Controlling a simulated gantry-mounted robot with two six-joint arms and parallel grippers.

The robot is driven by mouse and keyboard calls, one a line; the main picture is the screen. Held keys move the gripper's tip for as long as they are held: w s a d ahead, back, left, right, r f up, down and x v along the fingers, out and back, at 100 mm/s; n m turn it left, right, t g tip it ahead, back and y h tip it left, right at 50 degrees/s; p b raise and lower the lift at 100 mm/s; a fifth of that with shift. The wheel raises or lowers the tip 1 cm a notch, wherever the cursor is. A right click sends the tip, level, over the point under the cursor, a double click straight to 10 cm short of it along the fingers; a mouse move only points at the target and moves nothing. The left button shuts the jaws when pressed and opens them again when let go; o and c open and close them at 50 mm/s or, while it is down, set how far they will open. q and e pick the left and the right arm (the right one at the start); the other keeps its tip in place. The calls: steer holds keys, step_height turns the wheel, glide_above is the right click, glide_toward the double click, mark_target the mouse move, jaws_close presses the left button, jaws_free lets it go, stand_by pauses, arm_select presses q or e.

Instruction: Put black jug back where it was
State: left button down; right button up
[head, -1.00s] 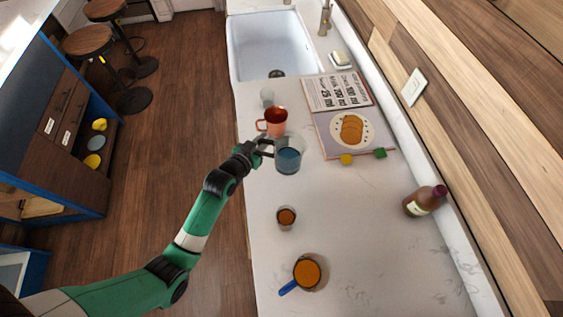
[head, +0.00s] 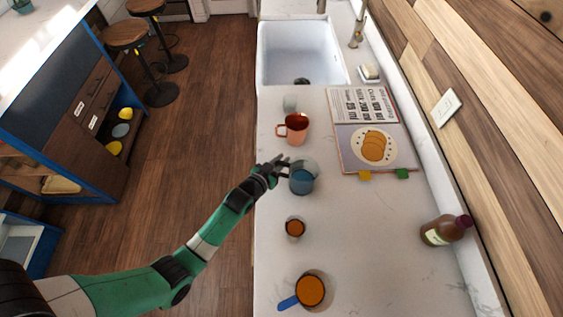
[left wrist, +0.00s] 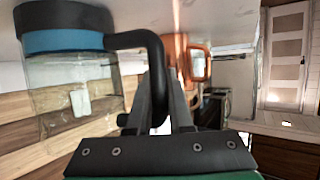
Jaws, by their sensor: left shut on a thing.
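The jug (head: 303,178) has clear walls and blue liquid inside. The left wrist view shows it upside down, with a black base (left wrist: 62,17) and a black handle (left wrist: 140,40). My left gripper (head: 281,166) is shut on that handle, at the jug's left side in the head view. The jug looks upright over the counter, between a copper mug (head: 296,128) and a small cup of brown-orange content (head: 295,228). I cannot tell whether its base touches the counter. My right gripper is not in view.
An open book (head: 352,140) with yellow and green tabs lies right of the mug. An orange-filled pot with a blue handle (head: 311,291) is at the near end. A sink (head: 297,50) is at the far end. Counter right of the cup is clear.

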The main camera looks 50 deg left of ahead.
arm_select(q)
steer(key=shift+w, duration=0.1)
steer(key=shift+f, duration=0.15)
steer(key=c, duration=0.8)
jaws_free()
steer(key=shift+s+r, duration=0.2)
steer(key=shift+s, duration=0.05)
steer(key=p+v, duration=0.2)
steer(key=v, duration=0.9)
steer(key=shift+s+d+p, duration=0.1)
steer(key=shift+s+p, duration=0.2)
